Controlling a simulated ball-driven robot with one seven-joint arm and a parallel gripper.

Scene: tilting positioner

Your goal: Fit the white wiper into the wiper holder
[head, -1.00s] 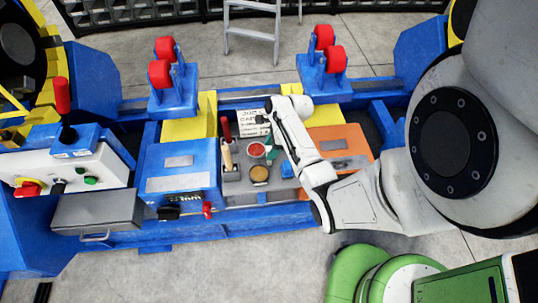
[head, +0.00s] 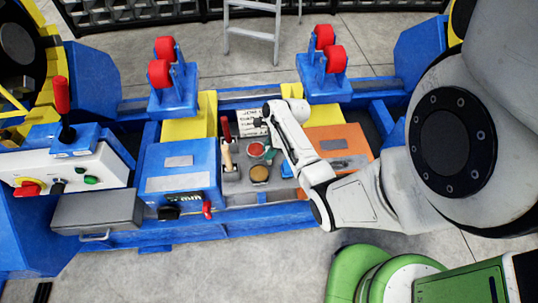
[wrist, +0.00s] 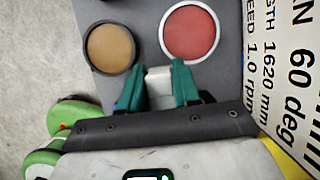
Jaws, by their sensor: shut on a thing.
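My gripper (wrist: 158,88) has green fingers, shut on a white block-like piece (wrist: 158,76), which I take to be the white wiper. Only its near end shows between the fingertips, so its full shape is hidden. In the head view the gripper (head: 270,153) is over the grey tray, right beside the red round pot, and the wiper is hidden there. In the wrist view the red pot (wrist: 190,34) with a white rim lies just beyond the right finger. I cannot make out the wiper holder for certain in either view.
A brown round pot (wrist: 110,48) stands left of the fingers. On the grey tray (head: 232,187) are a wooden-handled tool (head: 228,155) and a red-handled tool (head: 226,126). A white printed plate (head: 250,122) lies behind, an orange block (head: 345,142) to the right, a blue box (head: 180,165) left.

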